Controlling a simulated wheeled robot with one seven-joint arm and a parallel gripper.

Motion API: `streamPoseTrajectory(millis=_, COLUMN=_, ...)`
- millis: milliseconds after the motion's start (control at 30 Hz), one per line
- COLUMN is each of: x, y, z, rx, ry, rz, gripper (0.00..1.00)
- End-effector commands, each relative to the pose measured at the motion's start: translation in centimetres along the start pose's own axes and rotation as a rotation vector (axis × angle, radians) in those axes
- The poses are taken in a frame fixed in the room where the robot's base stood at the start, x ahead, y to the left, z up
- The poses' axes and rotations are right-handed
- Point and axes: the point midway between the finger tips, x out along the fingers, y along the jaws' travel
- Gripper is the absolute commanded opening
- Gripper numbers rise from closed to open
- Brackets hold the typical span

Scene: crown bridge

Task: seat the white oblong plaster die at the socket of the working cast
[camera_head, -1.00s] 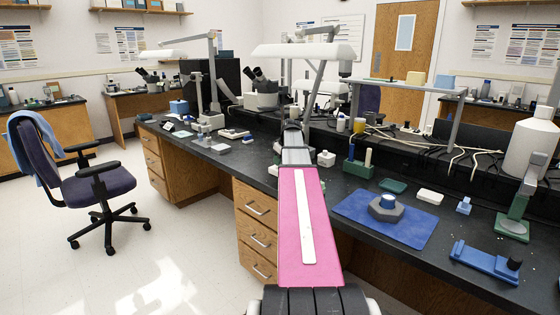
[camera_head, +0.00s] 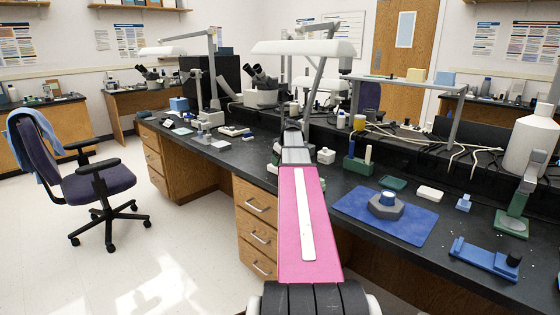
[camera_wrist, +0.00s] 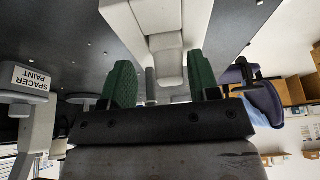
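In the wrist view, my gripper (camera_wrist: 162,72) has its two green-padded fingers wide apart. A pale stepped form (camera_wrist: 165,42) shows between and beyond them; I cannot tell what it is, and I see no clear grip on it. In the head view, my pink arm reaches up the middle and hides its own fingers. A small white block (camera_head: 326,156) stands on the bench right of the arm. I cannot tell for sure which piece is the die or the working cast.
A white oblong block (camera_head: 430,193), a green tray (camera_head: 393,182) and a blue stand (camera_head: 485,258) lie on the right bench. A lamp (camera_head: 303,48) overhangs the middle. A container labelled spacer paint (camera_wrist: 32,82) is left in the wrist view. A chair (camera_head: 98,185) stands left.

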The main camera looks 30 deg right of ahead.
Motion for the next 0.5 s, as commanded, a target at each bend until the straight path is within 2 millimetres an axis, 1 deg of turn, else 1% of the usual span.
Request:
streamPoseTrajectory(millis=133, x=-0.3, y=-0.1, z=0.1, rx=0.000, ry=-0.002, rz=-0.001, gripper=0.57)
streamPoseTrajectory(millis=233, x=-1.2, y=-0.1, z=0.1, rx=0.000, ry=-0.001, rz=0.000, gripper=0.57)
streamPoseTrajectory(millis=367, x=-3.2, y=0.0, z=0.1, rx=0.000, ry=0.001, rz=0.001, gripper=0.57)
streamPoseTrajectory(millis=500, x=-5.8, y=-0.1, z=0.0, rx=0.000, ry=0.001, rz=0.001, gripper=0.57)
